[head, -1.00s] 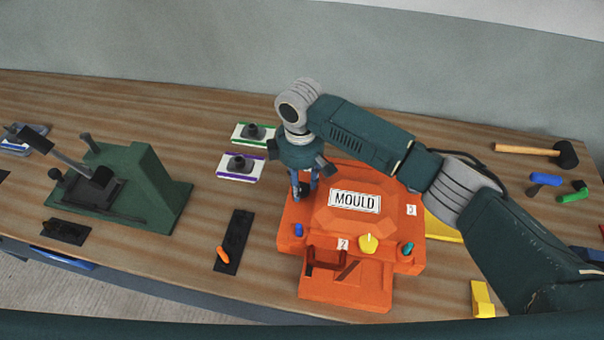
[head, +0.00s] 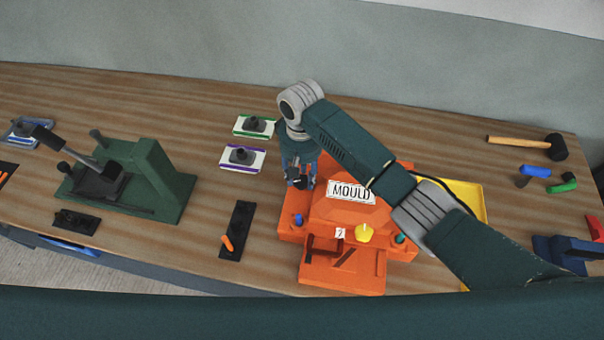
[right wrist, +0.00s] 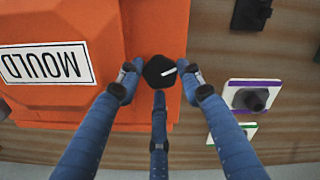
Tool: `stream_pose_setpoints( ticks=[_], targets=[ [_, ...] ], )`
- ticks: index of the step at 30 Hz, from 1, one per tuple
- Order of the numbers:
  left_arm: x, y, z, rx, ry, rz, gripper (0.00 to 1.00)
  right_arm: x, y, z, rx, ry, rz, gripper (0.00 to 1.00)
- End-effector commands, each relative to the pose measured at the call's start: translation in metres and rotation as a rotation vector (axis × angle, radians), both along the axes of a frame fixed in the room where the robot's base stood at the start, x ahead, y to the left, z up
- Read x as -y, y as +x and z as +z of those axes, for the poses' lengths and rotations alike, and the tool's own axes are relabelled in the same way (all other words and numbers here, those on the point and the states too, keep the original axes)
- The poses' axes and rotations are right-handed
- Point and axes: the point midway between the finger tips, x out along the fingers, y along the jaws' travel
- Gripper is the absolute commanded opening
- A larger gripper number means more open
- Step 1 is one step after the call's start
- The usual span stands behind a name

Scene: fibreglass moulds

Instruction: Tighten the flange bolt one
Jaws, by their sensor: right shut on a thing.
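The orange mould (head: 345,268) stands on the bench with a white MOULD label. At its back left corner my right gripper (head: 299,180) points down. In the right wrist view a black faceted bolt head (right wrist: 159,72) with a white line sits on the mould's flange. The blue fingers of my right gripper (right wrist: 160,82) are closed around that head. In the head view the gripper mostly hides the bolt. A yellow knob (head: 364,232) sits on the mould's front, near a label reading 2.
A green fixture (head: 160,180) with a lever stands at left. A black plate (head: 238,225) with an orange handle lies beside the mould. Purple-edged (head: 242,158) and green-edged (head: 254,125) blocks lie behind. A mallet (head: 555,147) lies at back right. A yellow tray (head: 468,195) is behind my arm.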

Motion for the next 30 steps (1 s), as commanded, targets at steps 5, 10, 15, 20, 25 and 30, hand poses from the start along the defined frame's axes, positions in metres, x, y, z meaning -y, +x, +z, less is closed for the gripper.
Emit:
stream_pose_setpoints(
  ticks=[5, 10, 15, 20, 25, 30],
  targets=[
    [0.0000, 0.0000, 0.0000, 0.000, 0.000, 0.000, 0.54, -0.0063, 0.0023, 0.0035, 0.009, 0.016, -0.130, 0.11],
    [-0.0001, 0.0000, 0.0001, 0.000, 0.000, 0.000, 0.54, -0.0049, 0.0037, 0.0044, 0.011, 0.015, -0.227, 0.11],
    [-0.0001, -0.0001, 0.0001, 0.000, 0.000, 0.000, 0.54, -0.0037, 0.0045, 0.0050, 0.013, 0.014, -0.287, 0.11],
    [-0.0001, -0.0001, 0.0002, 0.000, 0.000, 0.000, 0.54, -0.0034, 0.0051, 0.0057, 0.014, 0.014, -0.316, 0.11],
    [-0.0002, -0.0002, 0.0002, 0.000, 0.000, 0.000, 0.54, -0.0028, 0.0059, 0.0063, 0.016, 0.014, -0.325, 0.11],
    [-0.0002, -0.0002, 0.0003, 0.000, 0.000, 0.000, 0.54, -0.0025, 0.0066, 0.0069, 0.018, 0.013, -0.325, 0.11]
  ],
)
